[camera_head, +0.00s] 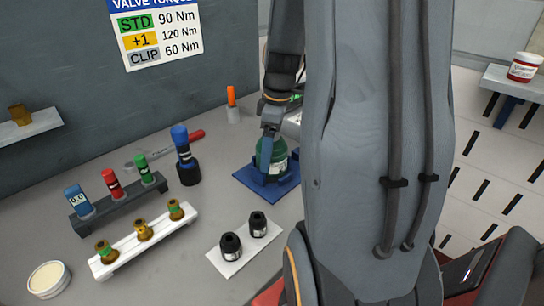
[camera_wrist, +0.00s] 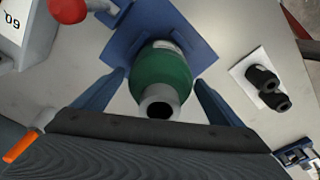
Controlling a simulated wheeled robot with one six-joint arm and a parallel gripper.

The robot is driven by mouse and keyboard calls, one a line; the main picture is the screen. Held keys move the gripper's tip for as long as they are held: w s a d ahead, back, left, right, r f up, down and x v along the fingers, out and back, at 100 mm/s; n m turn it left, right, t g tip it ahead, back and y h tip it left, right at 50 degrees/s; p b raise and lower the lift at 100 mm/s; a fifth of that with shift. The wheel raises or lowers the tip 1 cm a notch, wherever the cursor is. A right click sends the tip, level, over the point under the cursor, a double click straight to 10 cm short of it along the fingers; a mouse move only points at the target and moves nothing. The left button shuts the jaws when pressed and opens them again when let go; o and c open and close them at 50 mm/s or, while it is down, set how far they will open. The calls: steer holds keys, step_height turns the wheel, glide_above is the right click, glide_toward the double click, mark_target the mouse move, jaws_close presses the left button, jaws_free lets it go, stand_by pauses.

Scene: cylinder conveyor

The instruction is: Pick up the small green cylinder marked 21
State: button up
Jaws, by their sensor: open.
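A small green cylinder (camera_head: 278,156) with a grey neck stands on a blue square plate (camera_head: 290,187). A pale label shows on its side, but I cannot read its number. In the wrist view the green cylinder (camera_wrist: 161,72) shows its dark open top towards the camera, with the blue plate (camera_wrist: 130,32) beneath. My gripper (camera_wrist: 160,84) is open, with one blue finger on each side of the cylinder and a gap visible on both sides. In the head view my gripper (camera_head: 266,158) is low at the cylinder, and my arm hides part of the area behind.
A dark rack (camera_head: 122,203) holds blue, red and green cylinders. A white rack (camera_head: 150,247) holds several brass fittings. A white plate (camera_head: 228,266) bears two black fittings.

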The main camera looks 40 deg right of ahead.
steer(key=c, duration=2.2)
